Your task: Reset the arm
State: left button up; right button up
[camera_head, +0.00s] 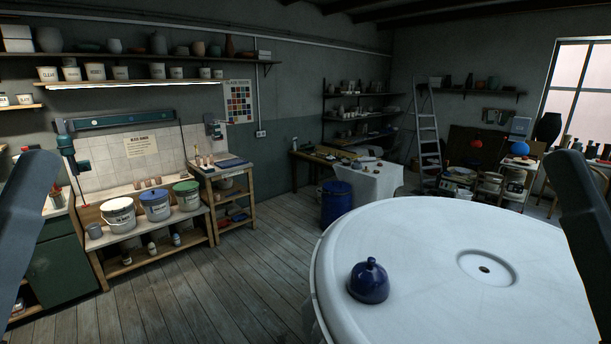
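My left arm shows as a dark grey link at the left edge of the head view. My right arm shows as a dark grey link at the right edge. No gripper is near the lid.
The white table has a shallow round recess with a dark hole (485,268). Behind it stand a blue barrel (336,204), a cloth-covered table (378,182) and a stepladder (426,130). Lidded buckets (156,206) stand on a bench at left. The tabletop around the lid is clear.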

pick_arm(q)
notch_tip(320, 180, up, 16)
jog(key=p, duration=1.2)
pick_arm(e)
notch_tip(320, 180, up, 16)
pick_arm(q)
notch_tip(320, 180, down, 60)
jog(key=b, duration=6)
pick_arm(e)
notch_tip(320, 180, down, 60)
pick_arm(q)
jog(key=shift+f+y, duration=0.1)
jog(key=shift+y, duration=0.2)
pick_arm(e)
jog(key=shift+f, duration=0.1)
